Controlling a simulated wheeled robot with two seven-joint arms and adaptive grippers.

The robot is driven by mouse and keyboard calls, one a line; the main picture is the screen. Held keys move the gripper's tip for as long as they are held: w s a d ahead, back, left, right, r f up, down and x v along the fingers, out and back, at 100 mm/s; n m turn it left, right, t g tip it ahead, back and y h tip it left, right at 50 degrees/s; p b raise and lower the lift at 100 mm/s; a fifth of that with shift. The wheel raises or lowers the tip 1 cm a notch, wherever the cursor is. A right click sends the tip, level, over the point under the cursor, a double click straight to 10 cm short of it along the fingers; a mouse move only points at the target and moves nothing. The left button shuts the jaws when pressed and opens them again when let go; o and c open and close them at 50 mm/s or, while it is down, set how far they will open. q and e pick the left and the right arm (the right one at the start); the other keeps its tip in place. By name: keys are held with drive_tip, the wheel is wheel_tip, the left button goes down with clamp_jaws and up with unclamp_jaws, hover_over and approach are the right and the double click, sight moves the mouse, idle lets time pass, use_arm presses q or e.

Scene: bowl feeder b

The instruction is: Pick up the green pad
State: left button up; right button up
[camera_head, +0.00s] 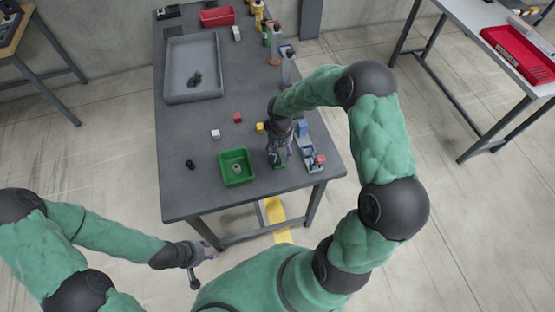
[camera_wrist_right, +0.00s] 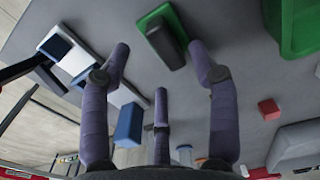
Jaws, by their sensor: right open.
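The green pad (camera_head: 279,164) lies on the dark table near its front edge, right of the green tray, partly hidden by my right gripper in the head view. In the right wrist view, the green pad (camera_wrist_right: 174,17) is flat with a dark block (camera_wrist_right: 163,40) on it. My right gripper (camera_head: 278,151) is above the table close to the pad. Its spread fingers (camera_wrist_right: 160,62) are open and empty, and the pad shows beyond the fingertips. My left gripper (camera_head: 203,251) is off the table's front edge, too small to tell its state.
A grey fixture with blue and red parts (camera_head: 311,154) stands right of my right gripper. A grey bin (camera_head: 192,96) is at the back.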

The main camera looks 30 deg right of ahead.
sight(279, 156)
drive_tip(key=f, duration=0.4)
drive_tip(key=shift+a+f+b, duration=0.1)
drive_tip(key=shift+a+b, duration=0.1)
drive_tip(key=shift+b, duration=0.15)
drive_tip(key=shift+s, duration=0.1)
clamp_jaws()
drive_tip(key=shift+r, duration=0.6)
drive_tip(key=r, duration=0.1)
drive_tip(key=r+p, duration=0.1)
drive_tip(key=shift+w+r, duration=0.25)
drive_tip(key=shift+r, duration=0.05)
drive_tip(key=w+a+r+p, duration=0.1)
drive_tip(key=w+a+r, duration=0.6)
drive_tip(key=w+r, duration=0.2)
drive_tip(key=w, duration=0.2)
drive_tip(key=shift+w+a+r, duration=0.15)
drive_tip(key=shift+w, duration=0.15)
